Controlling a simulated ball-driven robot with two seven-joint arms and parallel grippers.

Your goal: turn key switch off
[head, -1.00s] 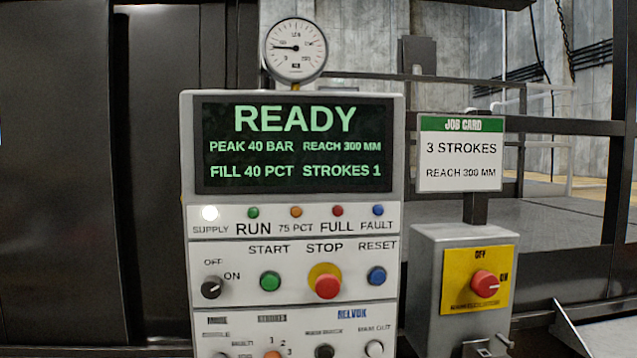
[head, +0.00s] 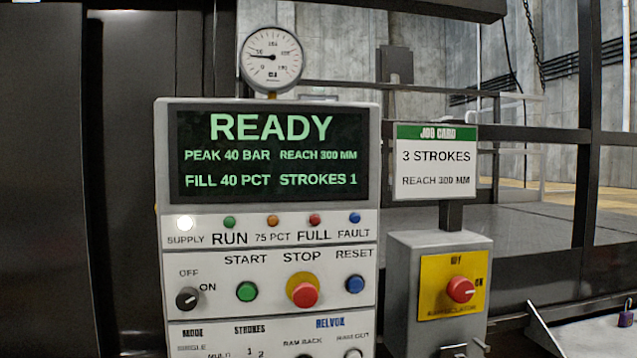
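The key switch (head: 187,299) is a small round black knob with a light mark, at the left of the panel's button row. Labels OFF and ON stand above it and to its right. Its mark points to the upper right, towards ON. The control panel (head: 167,255) is light grey, and its display (head: 270,154) reads READY, PEAK 40 BAR, REACH 300 MM, FILL 40 PCT, STROKES 1. The white supply lamp (head: 185,223) is lit. Neither of my grippers shows in the head view.
Beside the switch are the green start button (head: 247,292), red stop button (head: 304,294) and blue reset button (head: 355,284). A gauge (head: 271,58) tops the panel.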

